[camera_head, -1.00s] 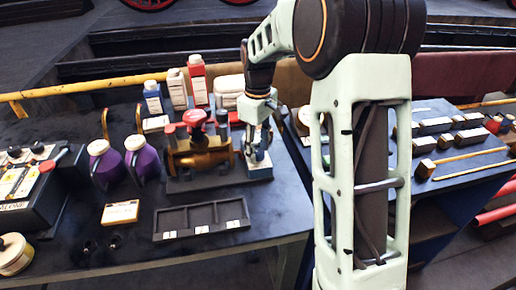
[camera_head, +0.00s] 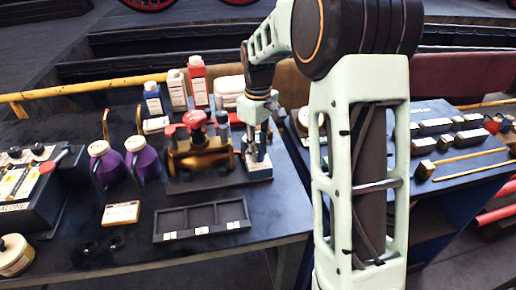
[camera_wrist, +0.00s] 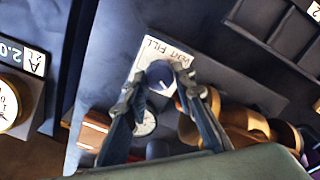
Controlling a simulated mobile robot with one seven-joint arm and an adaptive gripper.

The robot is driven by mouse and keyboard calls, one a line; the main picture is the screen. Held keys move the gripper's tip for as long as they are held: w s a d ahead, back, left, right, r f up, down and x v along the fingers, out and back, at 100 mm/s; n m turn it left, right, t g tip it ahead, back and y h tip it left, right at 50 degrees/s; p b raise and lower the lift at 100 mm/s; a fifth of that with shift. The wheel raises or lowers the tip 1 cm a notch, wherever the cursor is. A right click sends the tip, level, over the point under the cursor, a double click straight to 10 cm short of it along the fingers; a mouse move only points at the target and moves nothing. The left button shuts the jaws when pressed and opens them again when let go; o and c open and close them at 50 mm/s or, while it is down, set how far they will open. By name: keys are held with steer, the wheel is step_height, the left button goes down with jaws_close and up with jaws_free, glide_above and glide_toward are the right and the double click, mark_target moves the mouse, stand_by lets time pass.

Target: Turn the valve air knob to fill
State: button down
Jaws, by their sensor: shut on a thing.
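The air knob (camera_wrist: 160,76) is a small dark blue knob with a white mark. It stands before a white plate (camera_wrist: 148,55) lettered VENT and FILL, seen upside down in the wrist view. My gripper (camera_wrist: 157,82) is shut on the knob, one finger on each side. The white mark faces the lower right of the wrist picture. I cannot tell for sure which word it matches. In the head view, my gripper (camera_head: 255,150) reaches down to the blue-and-white valve unit (camera_head: 259,172); the knob is hidden there.
A brass valve with a red handwheel (camera_head: 198,150) stands close to the left of my gripper. A round gauge (camera_wrist: 145,123) is near the fingers. A dark compartment tray (camera_head: 202,219) lies in front. Purple jugs (camera_head: 143,160) and several bottles (camera_head: 153,99) stand left and behind.

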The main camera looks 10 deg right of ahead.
steer(key=m+p, duration=0.1)
steer(key=m, duration=0.5)
steer(key=shift+r, duration=0.1)
steer(key=m+p, duration=0.1)
steer(key=m, duration=0.4)
steer(key=shift+d, duration=0.1)
steer(key=m+p, duration=0.2)
steer(key=m, duration=0.4)
steer(key=shift+m, duration=0.3)
steer(key=m+p, duration=0.1)
steer(key=m, duration=0.4)
steer(key=shift+d+p, duration=0.1)
steer(key=shift+p, duration=0.2)
steer(key=shift+m, duration=0.3)
steer(key=c, duration=1.6)
jaws_free()
